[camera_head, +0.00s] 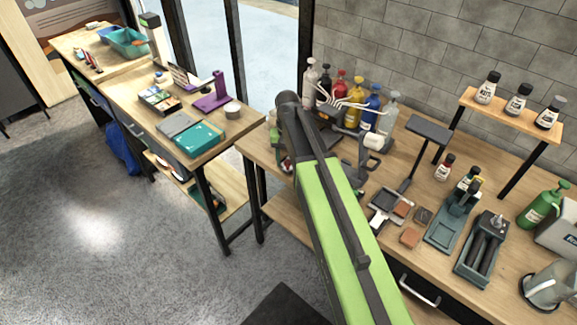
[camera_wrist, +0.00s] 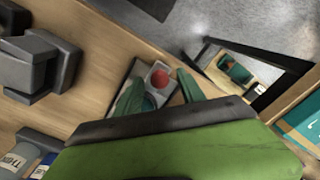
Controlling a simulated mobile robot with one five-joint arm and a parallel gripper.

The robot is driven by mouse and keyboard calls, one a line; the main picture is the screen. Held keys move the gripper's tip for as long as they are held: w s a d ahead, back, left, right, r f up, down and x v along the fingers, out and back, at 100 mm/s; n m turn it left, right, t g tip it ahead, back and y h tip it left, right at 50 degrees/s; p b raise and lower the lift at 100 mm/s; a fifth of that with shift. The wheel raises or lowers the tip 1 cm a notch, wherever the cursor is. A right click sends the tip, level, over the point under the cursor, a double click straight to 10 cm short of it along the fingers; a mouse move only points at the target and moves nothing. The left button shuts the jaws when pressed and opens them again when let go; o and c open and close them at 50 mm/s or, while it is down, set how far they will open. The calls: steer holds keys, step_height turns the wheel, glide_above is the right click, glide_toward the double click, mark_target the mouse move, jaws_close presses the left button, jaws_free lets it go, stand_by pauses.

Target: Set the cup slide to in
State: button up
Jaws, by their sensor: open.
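In the wrist view, my gripper (camera_wrist: 159,72) has its two green fingers spread apart. Between and beyond them is a small grey plate (camera_wrist: 131,73) with a red round knob (camera_wrist: 159,78) and a pale round part below the knob. This may be the cup slide, but I cannot tell for sure, nor how far in or out it stands. The fingers hide the sides of the plate. I cannot tell whether they touch it. In the head view, my green arm hides most of this spot at the left end of the wooden workbench (camera_head: 392,262).
Several pump bottles (camera_head: 356,98) stand at the back of the workbench. A second table (camera_head: 217,146) with a teal tray (camera_head: 199,138) stands to the left, across a gap.

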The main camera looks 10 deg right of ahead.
steer(key=shift+r, duration=0.1)
jaws_close()
stand_by(1.3)
